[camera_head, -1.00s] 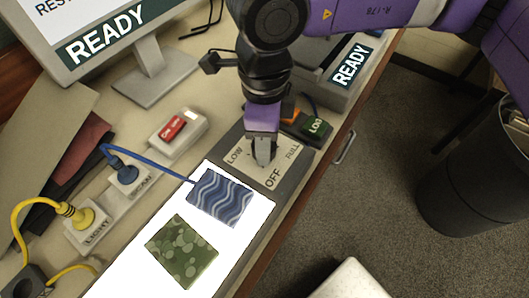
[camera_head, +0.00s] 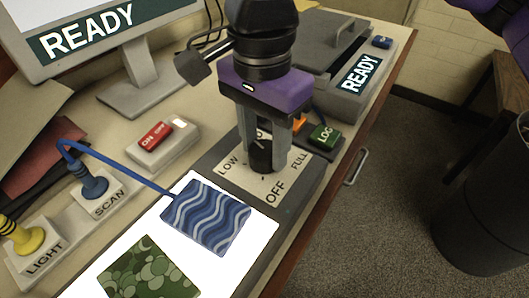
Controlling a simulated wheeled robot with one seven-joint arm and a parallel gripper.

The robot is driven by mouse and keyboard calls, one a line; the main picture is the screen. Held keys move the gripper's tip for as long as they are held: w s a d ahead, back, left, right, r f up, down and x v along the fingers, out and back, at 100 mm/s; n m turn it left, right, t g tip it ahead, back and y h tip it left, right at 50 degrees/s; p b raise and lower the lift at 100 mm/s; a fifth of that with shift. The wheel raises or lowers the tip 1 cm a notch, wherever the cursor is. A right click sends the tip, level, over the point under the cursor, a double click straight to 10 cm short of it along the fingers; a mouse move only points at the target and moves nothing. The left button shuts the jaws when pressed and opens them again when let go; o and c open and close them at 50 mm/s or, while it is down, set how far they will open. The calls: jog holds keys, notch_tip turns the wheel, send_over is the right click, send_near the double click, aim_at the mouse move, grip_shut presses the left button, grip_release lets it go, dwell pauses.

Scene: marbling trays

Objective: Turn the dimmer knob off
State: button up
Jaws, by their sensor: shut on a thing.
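The dimmer knob (camera_head: 262,156) is small and dark. It stands on a pale dial plate (camera_head: 250,186) marked LOW at left, OFF at the near side and FULL at right. My gripper (camera_head: 263,158) comes down from above with a purple body and two grey fingers, one on each side of the knob, shut on it. The fingers partly hide the knob, and I cannot read where it points. The light panel (camera_head: 178,243) beside the dial is lit bright white.
A blue wavy sheet (camera_head: 207,216) and a green patterned sheet (camera_head: 148,273) lie on the panel. A red ON/OFF switch (camera_head: 155,136), a green LOG button (camera_head: 324,136), SCAN and LIGHT plugs and a monitor stand (camera_head: 139,95) surround it. The desk edge is at right.

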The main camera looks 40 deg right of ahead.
jog(key=n+b, duration=0.3)
jog(key=n, duration=0.3)
jog(key=shift+a+n, duration=0.1)
jog(key=shift+n, duration=0.2)
jog(key=n+b, duration=0.1)
jog(key=n, duration=0.2)
jog(key=shift+n, duration=0.3)
jog(key=n+b, duration=0.1)
jog(key=n, duration=0.2)
jog(key=shift+n, duration=0.3)
jog(key=n+b, duration=0.2)
jog(key=n, duration=0.7)
jog(key=shift+n+b, duration=0.4)
jog(key=shift+n, duration=1.7)
jog(key=o, duration=1.4)
